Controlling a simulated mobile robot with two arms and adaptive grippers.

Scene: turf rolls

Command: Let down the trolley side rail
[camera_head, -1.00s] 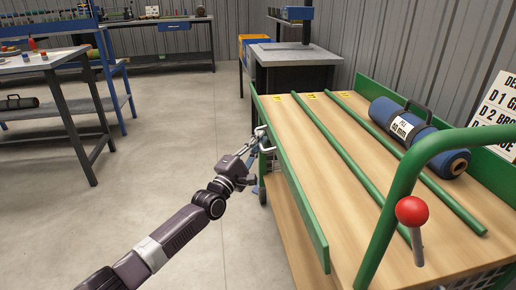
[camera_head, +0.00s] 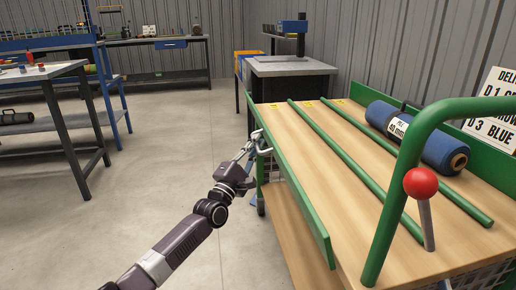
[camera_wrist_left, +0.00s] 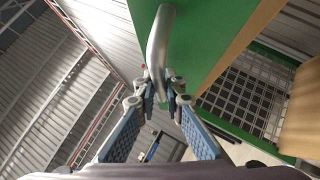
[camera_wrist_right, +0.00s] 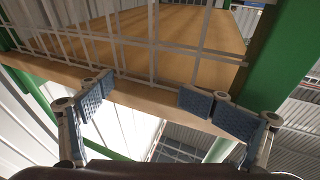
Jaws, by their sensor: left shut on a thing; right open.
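The trolley's green side rail (camera_head: 300,205) stands up along the left edge of the wooden deck (camera_head: 310,155). A bent silver handle (camera_head: 264,142) sticks out from its outer face near the far end. My left gripper (camera_head: 254,143) is at this handle from the left side. In the left wrist view the handle (camera_wrist_left: 160,40) runs down between the fingers, which are shut on it, and the green panel is just beyond. My right gripper (camera_wrist_right: 148,90) shows only in its wrist view, open and empty, near the trolley's wire mesh (camera_wrist_right: 150,45) and wooden edge.
A red-knobbed lever (camera_head: 421,183) stands by the green push bar (camera_head: 395,200) at the near end. A blue turf roll (camera_head: 445,152) lies on the deck beyond two green bars. Floor left of the trolley is clear; a workbench (camera_head: 45,75) stands further left.

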